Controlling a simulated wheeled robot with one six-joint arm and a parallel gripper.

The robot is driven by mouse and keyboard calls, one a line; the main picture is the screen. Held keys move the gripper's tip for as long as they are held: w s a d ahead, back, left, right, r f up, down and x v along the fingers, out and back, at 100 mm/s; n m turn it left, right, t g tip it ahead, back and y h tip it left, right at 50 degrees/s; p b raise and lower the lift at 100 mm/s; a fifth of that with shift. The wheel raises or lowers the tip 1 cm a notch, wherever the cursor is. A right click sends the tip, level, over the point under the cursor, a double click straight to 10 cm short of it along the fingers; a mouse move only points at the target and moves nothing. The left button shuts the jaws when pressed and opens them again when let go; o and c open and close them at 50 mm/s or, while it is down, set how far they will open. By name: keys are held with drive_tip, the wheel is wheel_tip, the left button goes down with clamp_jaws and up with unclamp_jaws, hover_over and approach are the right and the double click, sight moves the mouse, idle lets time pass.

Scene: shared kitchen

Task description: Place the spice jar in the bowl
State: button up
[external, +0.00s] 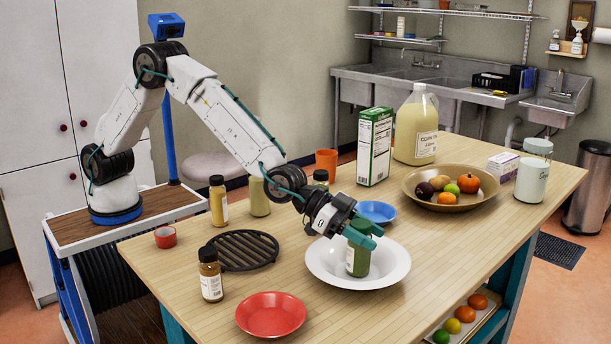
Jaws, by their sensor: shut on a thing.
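The spice jar (358,260) is a small green jar with a pale label. It is upright over the inside of the white bowl (391,278), and its lower end appears to be at the bowl's floor; I cannot tell whether it touches. My gripper (364,236) is shut on the jar near its top, reaching in from the upper left. The teal fingertips hide part of the jar's top. The white bowl is wide-rimmed and stands on the wooden table right of the middle.
A blue bowl (376,212), a green box (374,147) and a fruit bowl (413,196) stand behind. The table's right front (455,258) is clear.

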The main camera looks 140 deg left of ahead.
drive_tip(key=shift+f, duration=0.1)
drive_tip(key=o, duration=1.1)
drive_tip(key=shift+s+d+r, duration=0.1)
drive_tip(key=shift+s+r, duration=0.15)
drive_tip(key=shift+r, duration=0.1)
drive_tip(key=v, duration=1.1)
drive_tip(key=shift+s+d, duration=0.1)
drive_tip(key=shift+s, duration=0.1)
